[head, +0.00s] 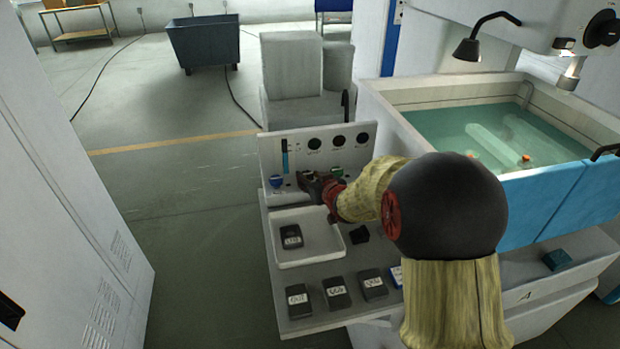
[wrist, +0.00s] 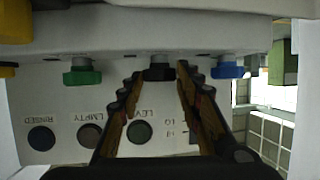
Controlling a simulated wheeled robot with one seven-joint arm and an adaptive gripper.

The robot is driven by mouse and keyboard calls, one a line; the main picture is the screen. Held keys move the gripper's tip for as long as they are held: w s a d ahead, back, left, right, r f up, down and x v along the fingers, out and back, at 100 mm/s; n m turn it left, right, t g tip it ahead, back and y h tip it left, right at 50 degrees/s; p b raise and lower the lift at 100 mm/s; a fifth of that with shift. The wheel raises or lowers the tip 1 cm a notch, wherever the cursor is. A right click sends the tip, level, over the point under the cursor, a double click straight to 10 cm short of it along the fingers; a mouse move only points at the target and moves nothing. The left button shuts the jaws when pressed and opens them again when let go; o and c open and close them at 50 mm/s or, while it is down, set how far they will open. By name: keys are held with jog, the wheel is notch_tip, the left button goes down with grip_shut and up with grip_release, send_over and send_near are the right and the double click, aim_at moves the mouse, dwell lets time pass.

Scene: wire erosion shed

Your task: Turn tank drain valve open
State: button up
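A row of valve knobs sits on the white panel (head: 300,150). A blue knob (head: 277,181) is at its left, and a green knob (head: 337,172) shows just past my gripper (head: 314,185). The wrist view is upside down and shows the blue knob (wrist: 227,69), a black knob (wrist: 159,69) and the green knob (wrist: 82,72). My gripper (wrist: 159,70) is open, its two fingers on either side of the black knob, with small gaps seeming to show. I cannot read which knob is the tank drain valve. The water tank (head: 560,112) stands at the right.
Round indicators and a blue level strip (head: 285,160) are on the panel. Below it, a white tray (head: 330,247) holds a dark labelled block (head: 291,237). Several labelled blocks lie along the front of the shelf. A yellow knob (wrist: 7,70) shows at the wrist view's left edge.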

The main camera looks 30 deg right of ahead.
jog(key=c, duration=0.6)
jog(key=shift+c, duration=0.3)
jog(key=shift+d+r+n+y+p, duration=0.15)
jog(key=shift+n+y+p, duration=0.15)
jog(key=shift+p, duration=0.75)
jog(key=n+y+p, duration=0.1)
jog(key=p, duration=0.3)
jog(key=shift+d+r, duration=0.15)
jog(key=shift+d, duration=0.05)
jog(key=n+y+p, duration=0.1)
jog(key=p, duration=0.1)
jog(key=n+y+p, duration=0.1)
jog(key=y+p, duration=0.1)
jog(key=p, duration=0.1)
jog(key=n+y+p, duration=0.1)
jog(key=n+p, duration=0.1)
jog(key=shift+d+g+y+p, duration=0.35)
jog(key=shift+g+y, duration=0.05)
jog(key=n+y+p, duration=0.1)
jog(key=n+g+y+p, duration=0.1)
jog(key=n+y+p, duration=0.1)
jog(key=p, duration=0.1)
jog(key=shift+w+d+f+g, duration=0.2)
jog(key=shift+d+f+g, duration=0.05)
jog(key=shift+g, duration=0.15)
jog(key=shift+n, duration=0.3)
